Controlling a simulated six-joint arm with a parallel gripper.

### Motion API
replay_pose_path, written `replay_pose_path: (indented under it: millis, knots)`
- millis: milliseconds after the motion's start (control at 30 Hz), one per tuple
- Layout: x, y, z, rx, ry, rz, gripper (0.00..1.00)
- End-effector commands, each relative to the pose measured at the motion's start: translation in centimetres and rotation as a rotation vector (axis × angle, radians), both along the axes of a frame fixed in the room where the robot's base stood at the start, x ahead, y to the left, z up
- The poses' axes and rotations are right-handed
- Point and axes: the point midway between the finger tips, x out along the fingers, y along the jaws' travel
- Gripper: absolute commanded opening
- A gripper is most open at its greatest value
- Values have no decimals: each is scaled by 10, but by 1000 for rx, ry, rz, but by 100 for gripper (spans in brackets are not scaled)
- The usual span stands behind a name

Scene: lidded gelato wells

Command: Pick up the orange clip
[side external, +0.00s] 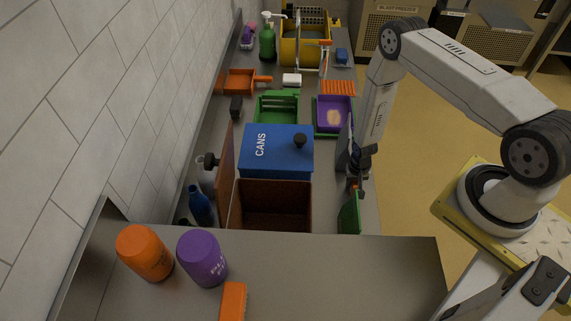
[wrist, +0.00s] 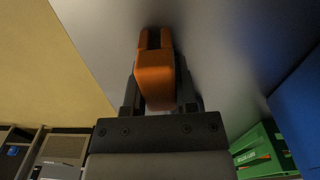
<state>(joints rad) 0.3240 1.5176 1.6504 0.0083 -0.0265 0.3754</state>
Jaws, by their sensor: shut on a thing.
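The orange clip (wrist: 155,80) sits between the two dark fingers of my gripper (wrist: 157,95) in the wrist view. My gripper is shut on it. In the side view my gripper (side external: 354,183) points down at the right edge of the counter, just right of the blue CANS bin. Only a small orange-red bit of the clip shows there, at the fingertips. The grey counter lies close beyond the clip in the wrist view; I cannot tell whether the clip touches it.
The blue CANS lid (side external: 276,150) and an open brown well (side external: 270,205) are left of my gripper. A green container (side external: 349,215) stands just nearer the camera. A purple tray (side external: 334,112) lies behind. An orange jar (side external: 144,252) and a purple jar (side external: 202,258) stand on the near shelf.

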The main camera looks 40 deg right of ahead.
Motion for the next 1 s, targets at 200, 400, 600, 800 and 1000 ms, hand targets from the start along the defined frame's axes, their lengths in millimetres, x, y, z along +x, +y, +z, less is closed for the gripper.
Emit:
replay_pose_path:
  millis: [200,400,600,800,1000]
  knots:
    - [0,0,2,0,0,0,0]
    - [1,0,10,0,-1,0,0]
    - [1,0,28,0,-1,0,0]
    - [-14,3,49,0,0,0,0]
    - [-34,9,74,0,0,0,0]
